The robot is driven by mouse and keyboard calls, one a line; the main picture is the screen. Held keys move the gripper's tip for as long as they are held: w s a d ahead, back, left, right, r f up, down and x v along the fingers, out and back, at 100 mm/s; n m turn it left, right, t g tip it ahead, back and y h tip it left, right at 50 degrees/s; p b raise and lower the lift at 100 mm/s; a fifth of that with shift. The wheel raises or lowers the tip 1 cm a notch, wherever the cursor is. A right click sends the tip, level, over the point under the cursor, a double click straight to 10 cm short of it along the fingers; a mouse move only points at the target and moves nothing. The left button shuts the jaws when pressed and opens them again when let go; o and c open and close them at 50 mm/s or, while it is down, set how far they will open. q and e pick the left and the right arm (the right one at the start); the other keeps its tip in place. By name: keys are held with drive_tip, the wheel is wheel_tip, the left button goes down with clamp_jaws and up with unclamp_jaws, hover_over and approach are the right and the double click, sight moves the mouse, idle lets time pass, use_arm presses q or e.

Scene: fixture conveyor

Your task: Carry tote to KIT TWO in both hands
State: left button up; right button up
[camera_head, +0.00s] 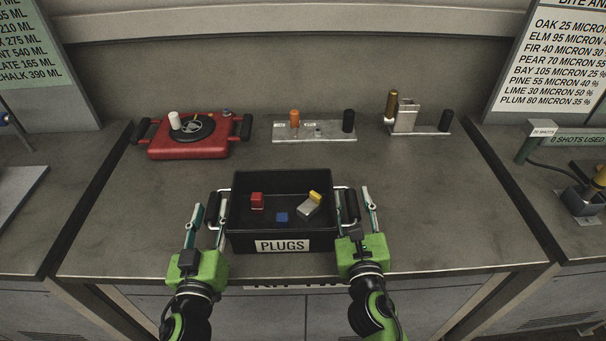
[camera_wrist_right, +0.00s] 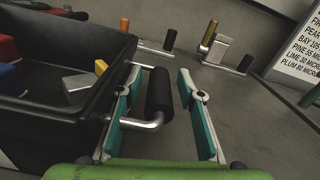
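The black tote (camera_head: 283,238) with a PLUGS label stands on the grey bench near its front edge. It holds a red block (camera_head: 257,201), a blue block (camera_head: 282,217), a grey block (camera_head: 308,207) and a yellow piece (camera_head: 315,196). My left gripper (camera_head: 208,215) is open, its fingers on either side of the left handle (camera_head: 213,207). My right gripper (camera_head: 353,208) is open at the right handle (camera_head: 351,204). In the right wrist view the black handle grip (camera_wrist_right: 159,95) lies between the two spread fingers of my right gripper (camera_wrist_right: 158,105), with a gap to the right finger.
A red fixture (camera_head: 188,150) sits back left on the bench (camera_head: 430,220). A plate with an orange peg (camera_head: 294,118) and a metal fixture (camera_head: 404,118) stand behind the tote. A partly hidden sign (camera_head: 297,287) is on the bench front. The bench is clear to the right.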

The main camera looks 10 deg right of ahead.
use_arm(q)
drive_tip(key=s, duration=0.7)
drive_tip(key=shift+s+a, duration=0.3)
drive_tip(key=shift+s, duration=0.1)
use_arm(e)
drive_tip(key=s, duration=0.8)
drive_tip(key=s+a, duration=0.1)
drive_tip(key=s, duration=0.3)
use_arm(q)
drive_tip(key=shift+s, duration=0.1)
